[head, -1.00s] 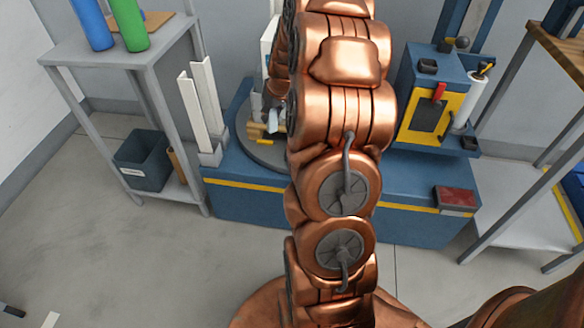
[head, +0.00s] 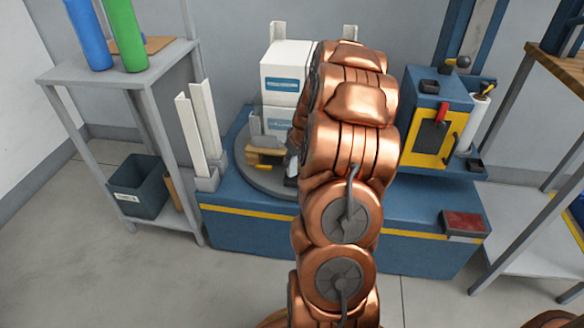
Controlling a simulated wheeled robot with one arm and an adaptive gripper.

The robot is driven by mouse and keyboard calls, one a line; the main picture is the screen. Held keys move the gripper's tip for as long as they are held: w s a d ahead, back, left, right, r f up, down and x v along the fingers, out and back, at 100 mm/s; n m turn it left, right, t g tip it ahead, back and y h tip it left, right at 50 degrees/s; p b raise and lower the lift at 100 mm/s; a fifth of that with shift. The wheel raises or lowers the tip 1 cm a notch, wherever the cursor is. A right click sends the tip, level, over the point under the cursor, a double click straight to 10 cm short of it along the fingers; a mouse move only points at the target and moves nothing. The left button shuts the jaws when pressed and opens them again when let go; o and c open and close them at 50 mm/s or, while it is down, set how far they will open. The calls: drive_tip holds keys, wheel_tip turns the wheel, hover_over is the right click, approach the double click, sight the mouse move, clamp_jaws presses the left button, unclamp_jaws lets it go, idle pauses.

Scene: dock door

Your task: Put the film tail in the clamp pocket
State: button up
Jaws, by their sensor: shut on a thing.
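A white film roll (head: 478,112) stands upright on the blue and yellow carriage at the right. My copper arm blocks the middle of the head view and hides most of my gripper. A small dark and pale bit of my gripper (head: 291,168) shows at the arm's left edge, by the right side of the grey turntable (head: 248,180). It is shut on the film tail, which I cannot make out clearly. A small yellow part (head: 263,167) sits low at the turntable's front, beside the pallet. I cannot tell whether it belongs to the clamp; the pocket is not distinguishable.
White boxes (head: 284,68) are stacked on a wooden pallet (head: 262,155) on the turntable. A grey shelf (head: 150,60) with blue and green rolls stands left, white corner posts (head: 206,110) beside it. A wood-topped table (head: 560,65) is at right. Front floor is clear.

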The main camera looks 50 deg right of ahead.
sight(294, 163)
drive_tip(key=shift+f, duration=1.3)
drive_tip(key=shift+f, duration=0.2)
drive_tip(key=o, duration=0.9)
